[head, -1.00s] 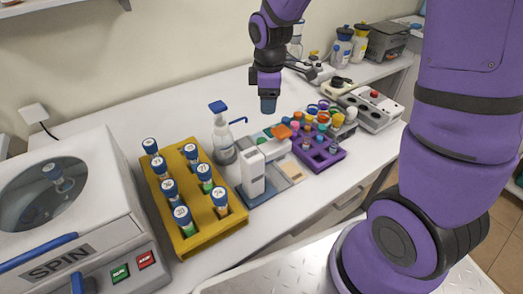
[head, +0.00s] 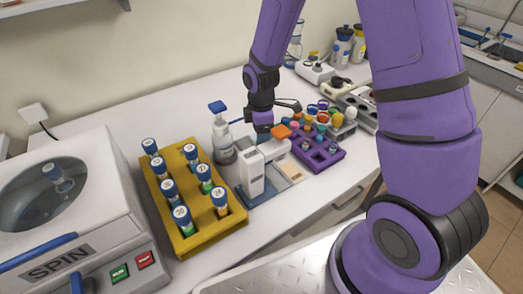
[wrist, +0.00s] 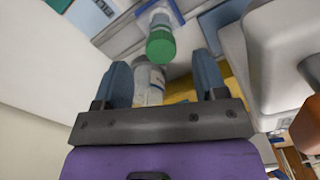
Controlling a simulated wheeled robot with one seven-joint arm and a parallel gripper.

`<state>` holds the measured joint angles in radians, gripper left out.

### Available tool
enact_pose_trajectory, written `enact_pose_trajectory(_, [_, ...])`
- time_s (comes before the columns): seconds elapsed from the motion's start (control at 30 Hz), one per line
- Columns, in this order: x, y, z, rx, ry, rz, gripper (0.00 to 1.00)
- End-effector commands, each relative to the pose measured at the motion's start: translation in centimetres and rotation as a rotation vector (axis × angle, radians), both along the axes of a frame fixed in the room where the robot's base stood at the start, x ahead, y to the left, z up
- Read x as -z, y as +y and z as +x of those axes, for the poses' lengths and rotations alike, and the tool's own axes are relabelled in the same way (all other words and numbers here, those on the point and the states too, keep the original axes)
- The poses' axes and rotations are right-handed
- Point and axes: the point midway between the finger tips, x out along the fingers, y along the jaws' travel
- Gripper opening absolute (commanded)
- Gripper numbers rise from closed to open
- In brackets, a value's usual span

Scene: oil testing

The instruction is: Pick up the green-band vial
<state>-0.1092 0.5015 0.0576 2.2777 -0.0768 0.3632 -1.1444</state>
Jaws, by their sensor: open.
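My gripper (wrist: 163,75) is open. In the head view my gripper (head: 263,128) is low over the bench, behind the white device, and its fingertips are partly hidden. Blue-capped tubes stand in the yellow rack, and two show green below the cap (head: 204,173).
The yellow rack (head: 226,224) and a spray bottle (head: 221,133) stand left of my gripper. The white device (head: 252,172) is in front, and a purple rack (head: 328,160) with colourful items is to the right. The SPIN machine (head: 100,230) fills the lower left.

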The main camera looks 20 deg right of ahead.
Motion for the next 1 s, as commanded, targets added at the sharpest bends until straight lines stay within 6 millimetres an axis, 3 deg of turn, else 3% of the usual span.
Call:
enact_pose_trajectory(0.3, [3.8, 0.0, -0.2, 0.0, 0.001, 0.0, 0.65])
enact_pose_trajectory(0.6, [4.3, -0.1, -0.1, 0.001, -0.001, 0.0, 0.65])
enact_pose_trajectory(0.63, [4.3, -0.1, -0.1, 0.001, -0.001, 0.0, 0.63])
enact_pose_trajectory(0.87, [4.2, -0.1, -0.1, 0.001, -0.001, 0.0, 0.12])
enact_pose_trajectory(1.0, [4.2, -0.1, -0.1, 0.001, -0.001, 0.0, 0.12])
